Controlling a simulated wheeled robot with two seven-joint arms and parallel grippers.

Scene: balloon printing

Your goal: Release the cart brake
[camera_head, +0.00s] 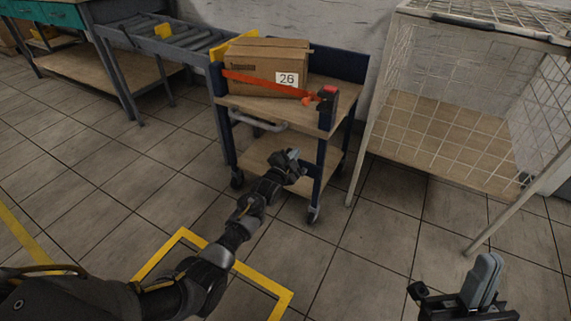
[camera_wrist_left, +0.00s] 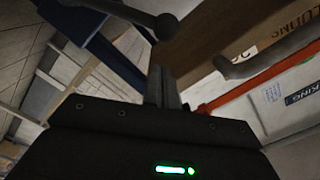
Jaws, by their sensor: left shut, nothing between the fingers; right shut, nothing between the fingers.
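The cart (camera_head: 268,160) has a blue frame, wooden shelves and casters. A grey bar handle (camera_head: 258,121) runs along its near side; a grey curved bar (camera_wrist_left: 265,62) shows in the left wrist view. A dark rod with a ball end (camera_wrist_left: 163,25) is just beyond the fingers there; I cannot tell whether it is the brake lever. A black part with a red top (camera_head: 328,98) stands at the cart's front right corner. My left gripper (camera_head: 292,160) is shut and empty in front of the cart. My right gripper (camera_head: 484,278) is shut and empty, lower right, away from the cart.
A cardboard box (camera_head: 262,62) marked 26, with an orange strap (camera_head: 262,84), sits on the cart's top shelf. A wire cage (camera_head: 440,110) stands to the right, a roller conveyor (camera_head: 180,38) behind left. Yellow tape (camera_head: 265,284) marks the floor. Tiles right of my left arm are clear.

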